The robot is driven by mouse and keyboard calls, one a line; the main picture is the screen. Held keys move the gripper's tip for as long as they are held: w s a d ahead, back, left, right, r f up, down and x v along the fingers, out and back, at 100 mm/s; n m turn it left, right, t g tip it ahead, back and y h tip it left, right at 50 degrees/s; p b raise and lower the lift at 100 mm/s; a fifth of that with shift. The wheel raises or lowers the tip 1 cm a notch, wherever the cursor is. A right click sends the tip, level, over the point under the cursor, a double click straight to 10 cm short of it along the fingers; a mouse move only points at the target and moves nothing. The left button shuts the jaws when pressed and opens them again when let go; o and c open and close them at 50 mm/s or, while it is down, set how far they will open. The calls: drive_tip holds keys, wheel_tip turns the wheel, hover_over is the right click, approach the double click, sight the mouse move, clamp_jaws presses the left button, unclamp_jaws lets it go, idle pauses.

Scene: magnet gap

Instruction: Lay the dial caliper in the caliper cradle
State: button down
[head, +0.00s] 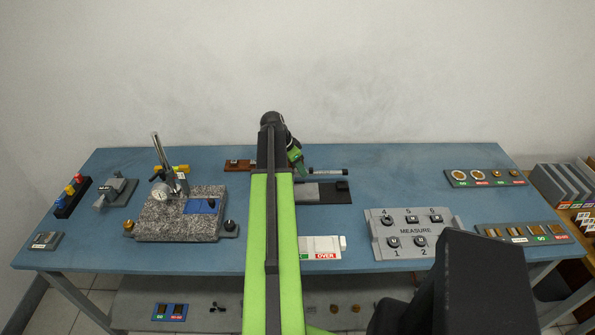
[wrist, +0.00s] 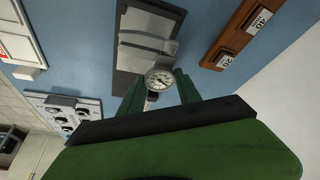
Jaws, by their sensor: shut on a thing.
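The dial caliper shows in the wrist view as a round white dial (wrist: 160,78) between the green fingertips. My gripper (wrist: 159,88) is shut on it. In the head view a thin dark bar with a pale end, which looks like the caliper (head: 328,172), sticks out to the right of my gripper (head: 299,166). The caliper cradle (head: 327,200) is a dark base with a grey block, in front of the gripper. It also shows in the wrist view (wrist: 123,83), beyond the dial. I cannot tell the caliper's height above it.
A brown block with labels (wrist: 240,30) lies beside the cradle. A white OVER box (head: 318,247) and the grey MEASURE board (head: 412,231) stand nearer the front. A granite stand (head: 165,222) is at left. The blue table (head: 415,180) is clear right of the cradle.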

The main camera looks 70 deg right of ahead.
drive_tip(key=shift+w+f+b, duration=0.2)
drive_tip(key=shift+f+b, duration=2.6)
drive_tip(key=shift+f, duration=0.05)
drive_tip(key=shift+f, duration=0.15)
drive_tip(key=c, duration=0.7)
unclamp_jaws()
drive_tip(key=shift+c, duration=0.2)
drive_tip(key=c, duration=0.5)
drive_tip(key=shift+c, duration=0.2)
wheel_tip(320, 180, up, 5)
drive_tip(key=p, duration=0.4)
drive_tip(key=shift+f, duration=0.15)
